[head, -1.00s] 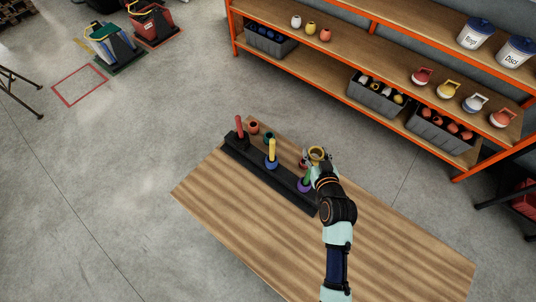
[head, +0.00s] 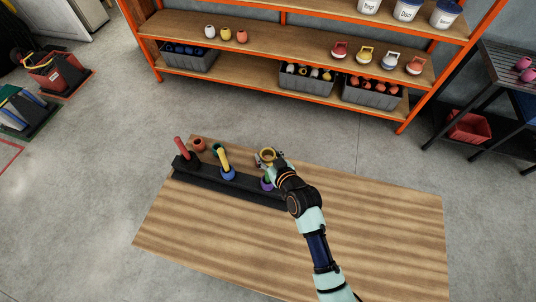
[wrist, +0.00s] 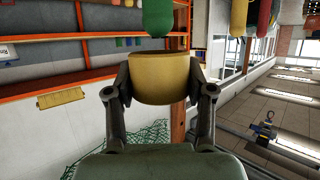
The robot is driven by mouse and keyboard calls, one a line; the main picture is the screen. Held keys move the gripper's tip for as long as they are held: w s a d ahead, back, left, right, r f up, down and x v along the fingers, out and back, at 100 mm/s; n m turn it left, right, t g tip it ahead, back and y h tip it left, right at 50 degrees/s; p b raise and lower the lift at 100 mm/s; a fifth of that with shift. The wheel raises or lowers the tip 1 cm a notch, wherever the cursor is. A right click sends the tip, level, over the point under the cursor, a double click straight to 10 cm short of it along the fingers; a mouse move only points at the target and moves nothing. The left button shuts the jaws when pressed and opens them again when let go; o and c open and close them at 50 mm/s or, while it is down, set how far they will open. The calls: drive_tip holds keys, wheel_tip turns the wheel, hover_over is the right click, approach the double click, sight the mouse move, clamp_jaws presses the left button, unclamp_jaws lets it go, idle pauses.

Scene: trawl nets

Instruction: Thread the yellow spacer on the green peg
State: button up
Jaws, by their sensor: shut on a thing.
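My gripper (head: 268,160) is shut on the yellow spacer (head: 267,155), a short ring, and holds it up near the right end of the black rack. In the wrist view the yellow spacer (wrist: 160,78) sits between my two fingers. The green peg (head: 267,178) stands on the rack with a purple spacer (head: 266,185) around its base; my gripper partly hides it. In the wrist view the rounded tip of the green peg (wrist: 157,18) points towards the spacer, with a small gap in the picture. The spacer is not around the peg.
The black rack (head: 205,176) also bears a red peg (head: 182,147) and a yellow peg (head: 223,160) with a blue spacer at its base. A red spacer (head: 199,144) and a teal one (head: 217,149) lie behind it. The front table (head: 330,225) is clear.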

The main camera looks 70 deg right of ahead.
sight(268, 161)
drive_tip(key=shift+f+b, duration=1.35)
drive_tip(key=shift+f, duration=0.65)
drive_tip(key=o, duration=1.3)
